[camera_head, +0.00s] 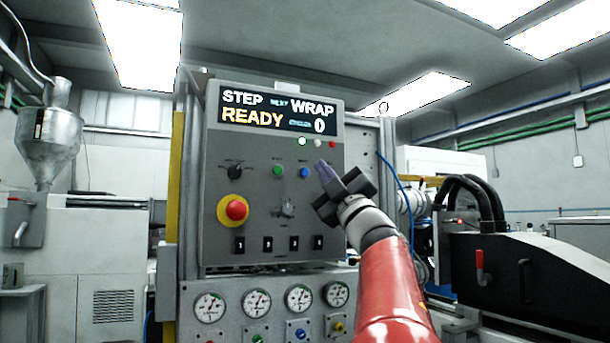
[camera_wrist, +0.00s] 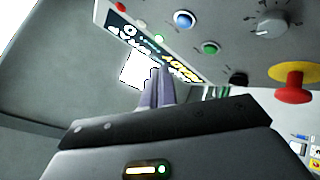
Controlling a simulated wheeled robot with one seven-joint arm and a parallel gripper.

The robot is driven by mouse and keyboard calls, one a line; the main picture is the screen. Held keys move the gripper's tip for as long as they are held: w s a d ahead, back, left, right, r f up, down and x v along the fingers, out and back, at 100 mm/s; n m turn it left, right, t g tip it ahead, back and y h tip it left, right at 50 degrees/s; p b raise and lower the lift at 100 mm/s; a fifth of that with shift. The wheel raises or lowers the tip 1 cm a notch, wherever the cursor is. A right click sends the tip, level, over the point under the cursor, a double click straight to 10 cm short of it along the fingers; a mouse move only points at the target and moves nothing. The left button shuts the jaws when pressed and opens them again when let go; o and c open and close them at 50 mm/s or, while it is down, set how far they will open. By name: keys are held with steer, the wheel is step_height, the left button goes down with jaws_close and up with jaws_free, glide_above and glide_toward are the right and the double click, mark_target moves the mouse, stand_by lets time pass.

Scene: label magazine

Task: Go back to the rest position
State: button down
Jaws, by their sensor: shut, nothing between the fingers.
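My gripper (camera_head: 325,172) is shut and empty, raised in front of the right part of the grey control panel (camera_head: 262,222). Its purple-grey fingers also show together in the wrist view (camera_wrist: 157,85). In the head view the fingertips appear just right of the blue button (camera_head: 304,172); I cannot tell the exact gap to the panel. The panel's display (camera_head: 279,108) reads STEP, WRAP, READY and 0. A red emergency button (camera_head: 236,210) on a yellow base, a green button (camera_head: 278,171) and a black selector knob (camera_head: 235,172) are left of my gripper.
A row of pressure gauges (camera_head: 256,302) sits below the panel. A black machine with a red handle (camera_head: 480,265) stands at the right. A metal hopper (camera_head: 50,140) stands at the far left. Open air lies above my gripper.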

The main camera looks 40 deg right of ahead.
stand_by(0.7)
steer(key=s+a+f+m+g+h, duration=0.1)
steer(key=a+f+m+g, duration=0.35)
steer(key=f, duration=0.65)
steer(key=a+f+m+g+h, duration=0.2)
steer(key=a+f+m+g, duration=0.25)
steer(key=f, duration=0.55)
steer(key=s+a+f+m+g+h, duration=0.1)
steer(key=a+f+m+g, duration=0.4)
steer(key=f, duration=0.6)
steer(key=s+a+f+g+y, duration=0.1)
steer(key=s+a+f+g, duration=0.1)
steer(key=s+a+f, duration=0.3)
steer(key=s+a+f+n+g+y, duration=0.1)
steer(key=s+a+f, duration=0.4)
steer(key=f, duration=0.5)
steer(key=s+a+f+n+g+y, duration=0.1)
steer(key=s+a+f+g+y, duration=0.2)
steer(key=f, duration=0.5)
steer(key=s+a+g, duration=0.1)
steer(key=s+a, duration=0.1)
steer(key=s, duration=0.1)
steer(key=shift+s+a+f, duration=0.2)
steer(key=shift+s+f, duration=0.05)
steer(key=shift+s, duration=0.05)
